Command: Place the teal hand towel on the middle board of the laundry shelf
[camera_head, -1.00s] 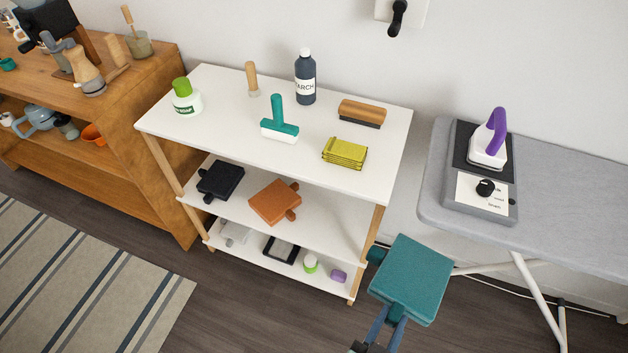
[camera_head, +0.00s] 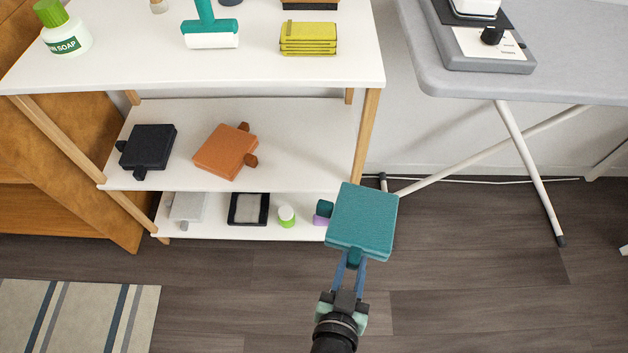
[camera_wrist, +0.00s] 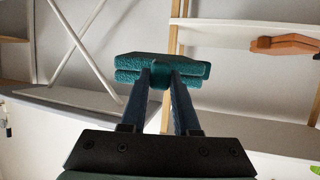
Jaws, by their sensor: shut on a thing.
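The teal hand towel (camera_head: 362,220) is a folded square block with a tab, held out in front of the shelf's right front corner. My gripper (camera_head: 349,262) is shut on its near end; the wrist view also shows the towel (camera_wrist: 133,68) between my fingers (camera_wrist: 160,95). The white laundry shelf (camera_head: 200,78) has three boards on wooden posts. Its middle board (camera_head: 300,145) bears a black folded cloth (camera_head: 148,147) and an orange folded cloth (camera_head: 224,151) at the left and centre. The right part of that board is bare. The towel is apart from the board.
The top board holds a soap bottle (camera_head: 64,30), a teal-handled brush (camera_head: 208,30) and yellow cloths (camera_head: 308,38). The bottom board holds a black tray (camera_head: 249,209) and small items. A right front post (camera_head: 366,135) stands near the towel. An ironing board (camera_head: 560,60) is at right.

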